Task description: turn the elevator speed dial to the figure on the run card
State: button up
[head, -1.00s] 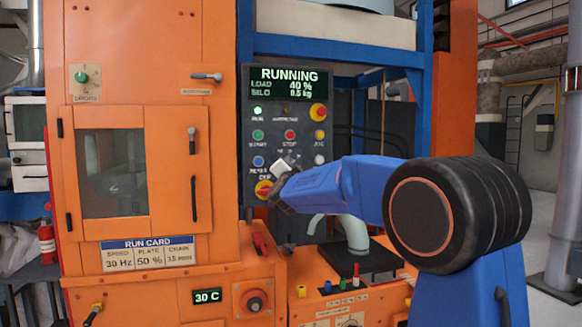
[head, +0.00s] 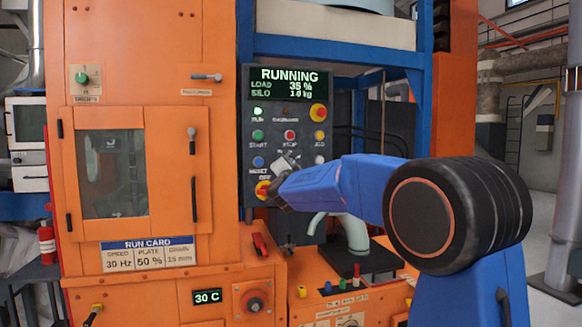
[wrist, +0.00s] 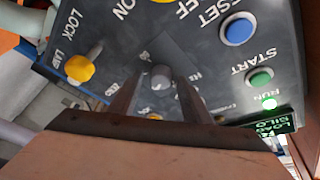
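The run card (head: 148,255) on the orange cabinet reads speed 30 Hz, plate 50 % and a third figure of 15 mm. The dark control panel (head: 247,143) carries the buttons and knobs. In the wrist view a small grey knob (wrist: 161,76), apparently the speed dial, stands between my fingertips. My gripper (wrist: 158,88) points at the panel with its two fingers apart, and a gap seems to show on each side of the knob. Contact cannot be made out. In the head view my arm and wrist cover this spot, and the dial's scale is not readable.
Close by are the blue reset button (wrist: 238,32), the green start button (wrist: 260,79) and a yellow lamp knob (wrist: 80,68). The display (head: 288,83) reads RUNNING, load 35 %.

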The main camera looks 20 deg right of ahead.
jog(key=v, duration=1.7)
jog(key=shift+s, duration=0.2)
jog(key=shift+a+f, duration=0.15)
